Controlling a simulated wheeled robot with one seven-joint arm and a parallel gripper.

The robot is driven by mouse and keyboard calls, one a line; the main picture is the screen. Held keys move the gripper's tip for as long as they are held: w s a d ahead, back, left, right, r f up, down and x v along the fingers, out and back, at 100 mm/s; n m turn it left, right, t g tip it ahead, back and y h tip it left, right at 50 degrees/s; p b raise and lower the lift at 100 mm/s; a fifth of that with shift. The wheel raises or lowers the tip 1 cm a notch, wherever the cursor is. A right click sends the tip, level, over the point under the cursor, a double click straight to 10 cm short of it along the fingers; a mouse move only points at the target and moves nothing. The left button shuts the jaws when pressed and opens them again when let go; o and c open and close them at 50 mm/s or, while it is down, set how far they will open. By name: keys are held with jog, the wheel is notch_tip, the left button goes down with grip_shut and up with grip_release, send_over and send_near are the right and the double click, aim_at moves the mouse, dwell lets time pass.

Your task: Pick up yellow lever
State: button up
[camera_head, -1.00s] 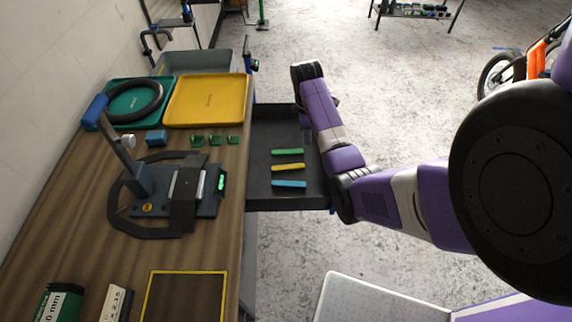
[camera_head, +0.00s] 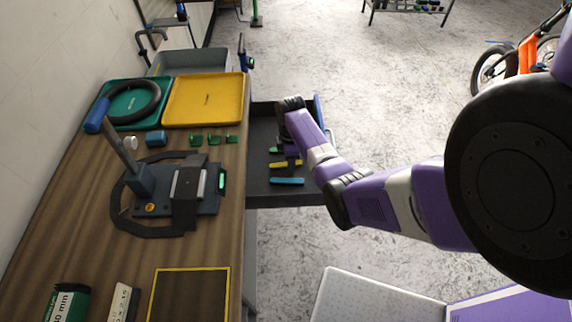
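The yellow lever (camera_head: 281,165) lies in the open dark drawer, between a green lever (camera_head: 275,150) and a blue lever (camera_head: 287,181). My gripper (camera_head: 295,153) points down over the drawer at the right ends of the green and yellow levers. The arm hides part of the green lever, and dark gripper parts overlap the yellow lever's right end. The fingertips are too small and too covered to tell whether they are open, shut or touching the lever.
The drawer (camera_head: 262,188) sticks out from the right side of the wooden workbench (camera_head: 75,222).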

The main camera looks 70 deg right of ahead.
grip_shut()
jog(key=shift+r, duration=0.1)
dwell(0.3)
